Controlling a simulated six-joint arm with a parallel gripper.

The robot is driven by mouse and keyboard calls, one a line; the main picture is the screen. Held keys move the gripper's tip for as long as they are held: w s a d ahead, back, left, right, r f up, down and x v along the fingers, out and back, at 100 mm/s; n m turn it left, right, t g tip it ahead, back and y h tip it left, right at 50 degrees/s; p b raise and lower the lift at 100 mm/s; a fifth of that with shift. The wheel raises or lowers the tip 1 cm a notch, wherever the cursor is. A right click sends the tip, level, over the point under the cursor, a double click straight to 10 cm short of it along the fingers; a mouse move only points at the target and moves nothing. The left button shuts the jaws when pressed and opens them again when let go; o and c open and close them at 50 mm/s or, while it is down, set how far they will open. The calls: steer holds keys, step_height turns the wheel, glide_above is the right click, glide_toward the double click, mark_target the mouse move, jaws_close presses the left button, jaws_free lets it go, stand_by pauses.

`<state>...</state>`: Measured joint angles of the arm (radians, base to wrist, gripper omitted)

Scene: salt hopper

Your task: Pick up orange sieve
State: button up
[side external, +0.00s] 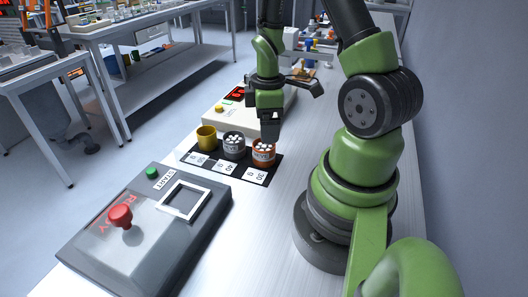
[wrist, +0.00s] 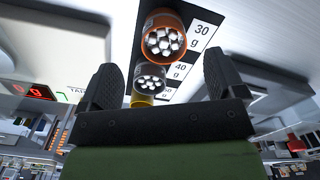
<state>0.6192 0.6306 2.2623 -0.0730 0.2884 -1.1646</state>
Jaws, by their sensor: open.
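The orange sieve (side external: 264,152) stands upright on the black mat, at the mat's right end by the "30" label, filled with white pieces. It also shows at the top of the wrist view (wrist: 165,42), beside the "30 g" label. My gripper (side external: 269,133) is just above it in the side view, with part of a finger close to its rim; I cannot tell whether they touch. In the wrist view the two dark fingers (wrist: 163,85) are spread apart with nothing held between them. The orange sieve appears beyond the fingertips.
A grey cup (side external: 234,146) with white pieces and a yellow cup (side external: 207,138) stand left of the sieve on the black mat (side external: 221,172). A scale (side external: 228,117) stands behind. A control box (side external: 150,228) with a red button and square frame is in front.

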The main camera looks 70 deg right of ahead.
mark_target(266, 146)
steer(key=shift+w+a+f, duration=0.1)
steer(key=shift+a+f, duration=0.05)
steer(key=shift+f, duration=1.5)
steer(key=shift+a+f, duration=0.1)
steer(key=shift+f, duration=1.55)
steer(key=shift+c, duration=0.3)
steer(key=c, duration=1)
